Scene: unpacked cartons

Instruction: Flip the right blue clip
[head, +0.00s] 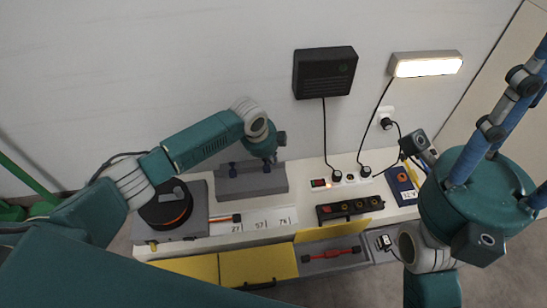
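A grey block (252,184) stands on the white bench, with a small dark blue clip (233,168) on its left part. Another small dark blue part shows at the right end of the block's top, directly under my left gripper (268,160); I cannot tell clip from fingertip there. My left gripper points down onto this spot. Its wrist hides most of its fingers, so its opening is unclear. My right gripper (505,120) is large and close to the camera at the right, away from the block, with blue fingers reaching up past the frame edge.
Left of the block is a grey box with a black-and-orange round reel (168,206). To the right are a black socket strip (349,208), a blue meter (402,184) and hanging cables. Yellow drawers (260,266) and a red tool (331,254) lie in front.

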